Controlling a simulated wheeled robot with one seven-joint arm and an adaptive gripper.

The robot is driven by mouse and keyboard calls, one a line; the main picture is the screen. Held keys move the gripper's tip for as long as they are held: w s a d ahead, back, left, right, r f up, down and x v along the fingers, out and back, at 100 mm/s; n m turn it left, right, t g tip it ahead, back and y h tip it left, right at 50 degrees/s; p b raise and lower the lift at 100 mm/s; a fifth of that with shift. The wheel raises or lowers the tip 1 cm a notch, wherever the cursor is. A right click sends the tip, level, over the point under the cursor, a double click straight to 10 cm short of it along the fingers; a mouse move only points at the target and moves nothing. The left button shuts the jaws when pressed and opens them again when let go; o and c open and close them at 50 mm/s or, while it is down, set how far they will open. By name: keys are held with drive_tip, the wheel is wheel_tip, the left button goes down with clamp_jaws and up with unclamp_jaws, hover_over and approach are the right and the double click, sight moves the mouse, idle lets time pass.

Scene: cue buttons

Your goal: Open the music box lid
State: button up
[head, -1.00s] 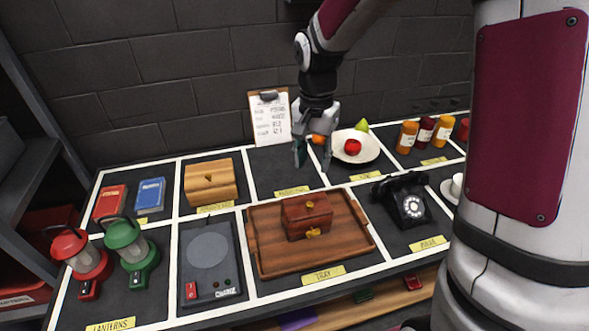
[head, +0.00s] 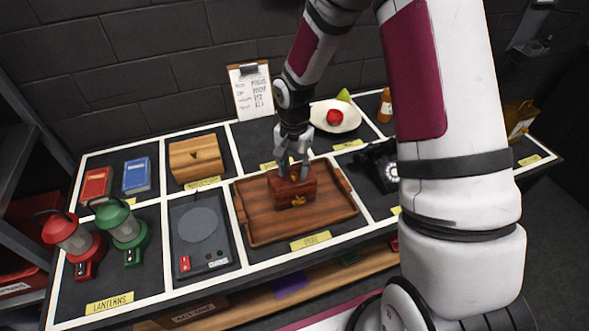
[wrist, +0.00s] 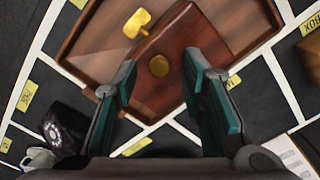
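The music box, a dark red-brown wooden box (head: 285,198) with a gold key on its front and a round gold knob on its lid, sits on the wooden tray (head: 262,228). Its lid looks shut. In the wrist view the box (wrist: 180,50) shows its gold knob (wrist: 159,66) and gold key (wrist: 137,23). My gripper (head: 293,170) is right above the box, pointing down. In the wrist view its two teal fingers (wrist: 162,85) are apart, with the knob showing between them. I cannot tell whether they touch the lid.
A light wooden box (head: 196,158) stands at the back left of the tray, and a black device (head: 203,235) lies left of it. A black telephone (head: 380,165) is close on the right. A white plate with fruit (head: 335,116) is behind. The cell behind the tray looks empty.

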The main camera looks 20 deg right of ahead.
drive_tip(key=shift+f, duration=0.5)
clamp_jaws()
